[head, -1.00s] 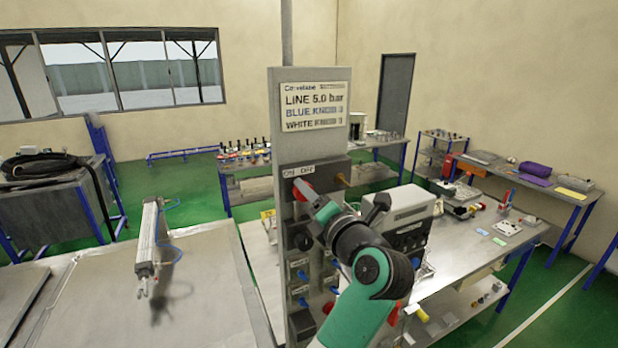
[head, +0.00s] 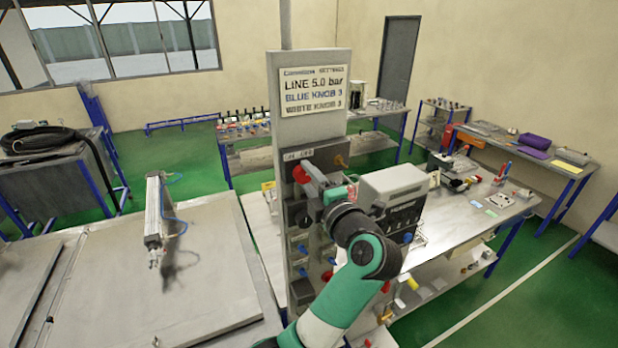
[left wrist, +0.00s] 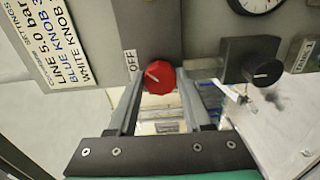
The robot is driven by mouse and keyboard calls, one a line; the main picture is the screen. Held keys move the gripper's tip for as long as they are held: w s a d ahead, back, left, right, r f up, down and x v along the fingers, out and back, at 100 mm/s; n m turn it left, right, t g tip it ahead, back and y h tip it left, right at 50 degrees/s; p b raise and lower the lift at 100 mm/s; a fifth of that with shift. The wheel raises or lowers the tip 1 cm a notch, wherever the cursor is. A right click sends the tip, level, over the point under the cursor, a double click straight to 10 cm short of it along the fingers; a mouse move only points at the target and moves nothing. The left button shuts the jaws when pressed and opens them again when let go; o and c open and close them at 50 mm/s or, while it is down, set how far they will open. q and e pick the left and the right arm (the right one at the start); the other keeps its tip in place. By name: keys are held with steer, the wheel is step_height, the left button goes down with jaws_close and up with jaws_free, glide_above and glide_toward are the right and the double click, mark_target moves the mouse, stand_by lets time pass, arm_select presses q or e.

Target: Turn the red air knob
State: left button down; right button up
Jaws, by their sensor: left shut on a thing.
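The red air knob (head: 301,174) sits on the upright grey panel (head: 322,145), below the ON/OFF label (head: 298,154). In the left wrist view the red knob (left wrist: 158,77) lies between my fingertips, with a white line on its face pointing up and left. An OFF label (left wrist: 130,65) shows to its left; the ON label is not seen there. My left gripper (head: 312,181) reaches the knob from the right, and in the left wrist view its two fingers (left wrist: 160,88) are closed on the knob's sides. My right gripper is not in view.
A black knob (left wrist: 265,72) and a gauge (left wrist: 255,4) lie right of the red knob. Blue knobs (head: 303,248) sit lower on the panel. A settings sign (head: 314,91) is above. A lidded bench with a cylinder (head: 153,212) stands left; a cluttered workbench (head: 500,225) stands right.

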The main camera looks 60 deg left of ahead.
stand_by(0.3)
arm_select(q)
steer(key=shift+c, duration=1.6)
jaws_free()
steer(key=d+b, duration=0.3)
steer(key=d, duration=0.8)
steer(key=shift+d, duration=0.35)
steer(key=shift+s, duration=0.1)
